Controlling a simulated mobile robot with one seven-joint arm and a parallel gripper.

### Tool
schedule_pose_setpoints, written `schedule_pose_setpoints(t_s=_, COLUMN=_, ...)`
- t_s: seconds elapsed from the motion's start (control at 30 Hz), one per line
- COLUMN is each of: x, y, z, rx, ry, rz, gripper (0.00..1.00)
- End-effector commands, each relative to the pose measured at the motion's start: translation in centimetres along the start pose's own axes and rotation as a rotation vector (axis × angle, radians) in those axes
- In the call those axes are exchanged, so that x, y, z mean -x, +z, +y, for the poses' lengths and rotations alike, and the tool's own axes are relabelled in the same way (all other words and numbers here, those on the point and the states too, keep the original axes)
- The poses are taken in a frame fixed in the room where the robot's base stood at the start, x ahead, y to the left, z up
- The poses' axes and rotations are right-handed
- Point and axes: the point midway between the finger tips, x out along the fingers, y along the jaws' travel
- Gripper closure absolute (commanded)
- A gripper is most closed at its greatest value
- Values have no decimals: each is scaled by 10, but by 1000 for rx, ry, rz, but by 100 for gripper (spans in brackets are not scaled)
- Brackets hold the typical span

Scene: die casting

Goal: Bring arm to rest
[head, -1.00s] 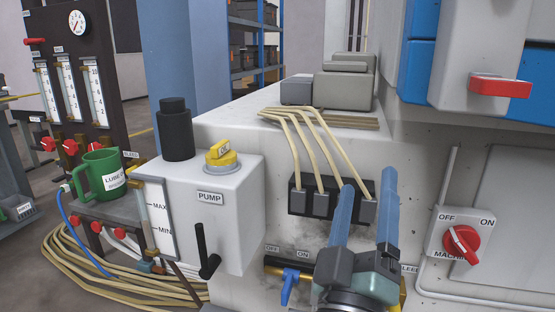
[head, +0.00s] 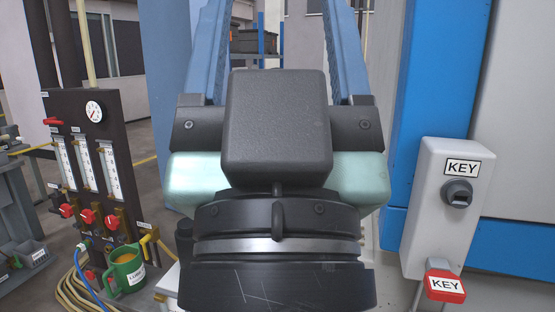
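My gripper (head: 275,35) fills the middle of the head view, close to the camera, with its fingers pointing up. The fingertips run out of the top of the picture. The dark wrist and black housing (head: 277,130) of my arm hide most of the machine behind.
At left stand a dark gauge panel (head: 118,115) with red knobs and a green lube cup (head: 125,268). At right a grey key switch box (head: 443,210) with a red KEY tag (head: 444,286) is mounted by a blue panel (head: 412,120). Shelving (head: 258,42) stands behind.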

Motion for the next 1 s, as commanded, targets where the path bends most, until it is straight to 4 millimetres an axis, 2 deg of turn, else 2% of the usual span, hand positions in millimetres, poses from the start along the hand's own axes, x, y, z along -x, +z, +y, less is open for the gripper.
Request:
schedule_pose_setpoints(t_s=0.03, x=-24, y=-22, z=0, rx=0, ry=0, rz=0, gripper=30)
schedule_pose_setpoints(t_s=0.5, x=-125, y=-118, z=0, rx=1, ry=-1, rz=-1, gripper=30)
schedule_pose_setpoints(t_s=0.7, x=-148, y=-139, z=0, rx=1, ry=-1, rz=-1, gripper=30)
schedule_pose_setpoints(t_s=1.0, x=-150, y=-141, z=0, rx=1, ry=-1, rz=0, gripper=30)
